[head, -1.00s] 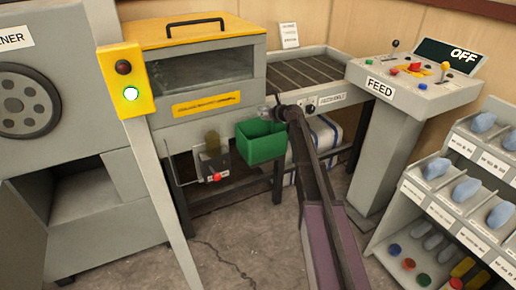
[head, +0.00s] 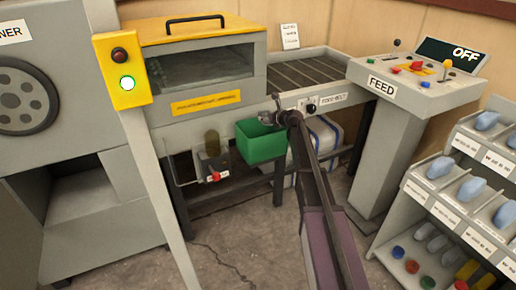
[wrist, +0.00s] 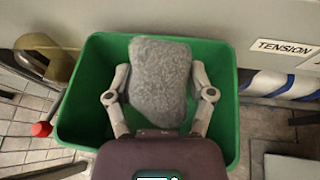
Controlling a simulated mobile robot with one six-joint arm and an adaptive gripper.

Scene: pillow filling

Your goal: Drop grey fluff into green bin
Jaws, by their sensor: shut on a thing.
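The green bin (head: 262,147) hangs at the front of the machine, below the conveyor end. Its rim also shows in the wrist view (wrist: 75,110). My gripper (wrist: 160,90) is shut on the grey fluff (wrist: 160,75), a fuzzy grey lump held between the two fingers. In the wrist view the fluff lies over the bin's opening, inside its outline. In the head view my gripper (head: 278,118) is at the bin's upper right edge, and the fluff is hard to make out there. How high the fluff is above the bin floor I cannot tell.
A small device with a red knob (head: 215,176) sits left of the bin. The machine frame with a conveyor (head: 300,72) is behind it. A FEED console (head: 400,95) and a shelf rack (head: 450,195) stand to the right. A white and blue roll (head: 325,140) lies under the conveyor.

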